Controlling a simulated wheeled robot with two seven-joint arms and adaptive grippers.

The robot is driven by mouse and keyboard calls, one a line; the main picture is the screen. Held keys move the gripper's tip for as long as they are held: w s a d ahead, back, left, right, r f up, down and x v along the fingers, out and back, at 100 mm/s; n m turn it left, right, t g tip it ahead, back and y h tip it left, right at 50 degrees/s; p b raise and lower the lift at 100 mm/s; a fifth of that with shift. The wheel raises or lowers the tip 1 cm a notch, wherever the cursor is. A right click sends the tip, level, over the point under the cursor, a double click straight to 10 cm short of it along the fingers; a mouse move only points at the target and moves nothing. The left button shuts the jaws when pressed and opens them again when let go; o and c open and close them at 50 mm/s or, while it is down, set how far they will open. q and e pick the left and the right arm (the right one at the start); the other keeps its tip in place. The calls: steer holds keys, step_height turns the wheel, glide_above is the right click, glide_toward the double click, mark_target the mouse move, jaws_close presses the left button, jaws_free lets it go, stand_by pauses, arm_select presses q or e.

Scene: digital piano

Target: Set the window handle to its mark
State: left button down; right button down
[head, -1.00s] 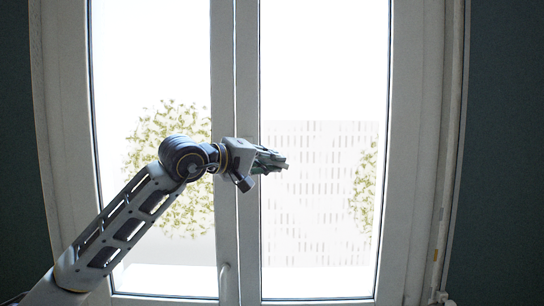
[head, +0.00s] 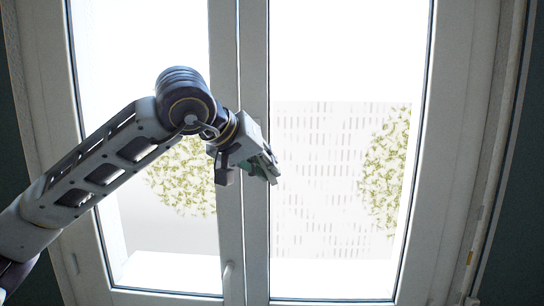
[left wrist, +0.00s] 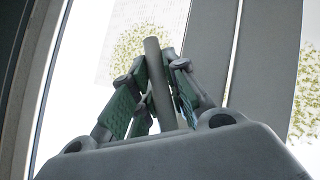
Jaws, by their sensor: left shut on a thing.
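My left gripper (head: 268,170) is in front of the meeting frames of a white double window (head: 254,245), its fingers pointing down and to the right. In the left wrist view my left gripper (left wrist: 155,80) is shut, its green-padded fingers on both sides of a grey bar, the window handle (left wrist: 156,65). The handle's end sticks out past the fingers. In the head view the gripper hides this handle. No mark can be made out. My right gripper is not in view.
A small pale lever (head: 227,278) is low on the left sash frame. Bright glass panes (head: 340,60) lie on both sides of the central frames. Dark wall (head: 513,240) borders the window. My left arm covers part of the left pane.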

arm_select(q)
steer(key=shift+a+m+y+p, duration=0.4)
steer(key=shift+a+y+p, duration=0.1)
steer(key=shift+y, duration=0.2)
steer(key=shift+a+f+m+g+y+p, duration=0.2)
steer(key=shift+a+m+y+p, duration=0.25)
steer(key=shift+y, duration=0.2)
steer(key=shift+a+f+m+g+y+p, duration=0.15)
steer(key=shift+a+m+y+p, duration=0.15)
steer(key=shift+a+y, duration=0.3)
steer(key=c, duration=1.4)
jaws_free()
